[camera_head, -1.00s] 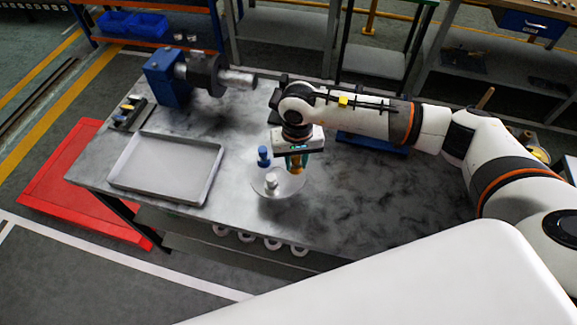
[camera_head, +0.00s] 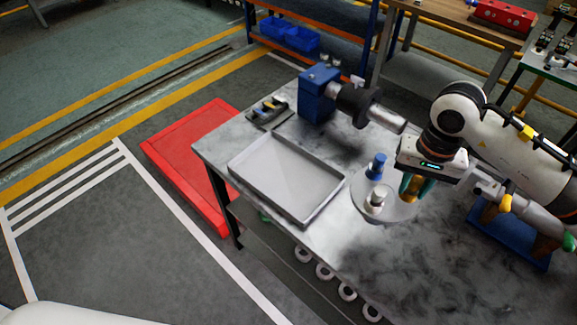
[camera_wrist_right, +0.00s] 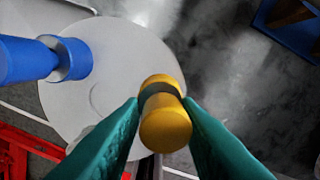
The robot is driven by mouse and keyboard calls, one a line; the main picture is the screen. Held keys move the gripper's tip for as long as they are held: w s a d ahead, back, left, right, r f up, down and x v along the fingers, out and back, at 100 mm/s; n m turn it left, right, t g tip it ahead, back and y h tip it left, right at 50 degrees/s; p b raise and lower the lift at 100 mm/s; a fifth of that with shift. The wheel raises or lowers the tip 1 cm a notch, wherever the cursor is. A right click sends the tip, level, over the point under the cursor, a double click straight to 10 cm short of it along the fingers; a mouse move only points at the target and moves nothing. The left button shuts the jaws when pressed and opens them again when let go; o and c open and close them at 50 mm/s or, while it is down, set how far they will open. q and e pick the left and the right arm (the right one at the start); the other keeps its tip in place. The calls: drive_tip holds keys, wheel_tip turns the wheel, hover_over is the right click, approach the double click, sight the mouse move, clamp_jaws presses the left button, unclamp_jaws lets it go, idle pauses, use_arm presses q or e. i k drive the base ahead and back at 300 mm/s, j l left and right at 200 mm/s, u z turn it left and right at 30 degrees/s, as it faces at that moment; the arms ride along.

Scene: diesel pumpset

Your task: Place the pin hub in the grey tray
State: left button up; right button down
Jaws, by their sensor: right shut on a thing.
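The pin hub, which I take to be the yellow cylinder with a dark middle band (camera_wrist_right: 163,115), is between the teal fingertips of my right gripper in the right wrist view. My right gripper (camera_head: 411,188) is shut on it over the right side of a pale round plate (camera_head: 402,211); whether it touches the plate is unclear. A blue part (camera_head: 377,165) and a silver part (camera_head: 378,199) stand on the plate. The grey tray (camera_head: 290,178) lies empty to the left of the plate. My left gripper is out of view.
A blue machine with a silver shaft (camera_head: 318,97) stands behind the tray. A small dark holder (camera_head: 268,113) is at the table's far left corner. A blue stand (camera_head: 508,236) is on the right. The front right tabletop is clear.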

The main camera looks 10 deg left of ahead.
sight(293, 182)
drive_tip(key=i+j, duration=0.15)
drive_tip(key=j, duration=0.25)
drive_tip(key=i+j, duration=0.2)
drive_tip(key=j, duration=0.15)
drive_tip(key=i+j, duration=0.15)
drive_tip(key=j, duration=0.25)
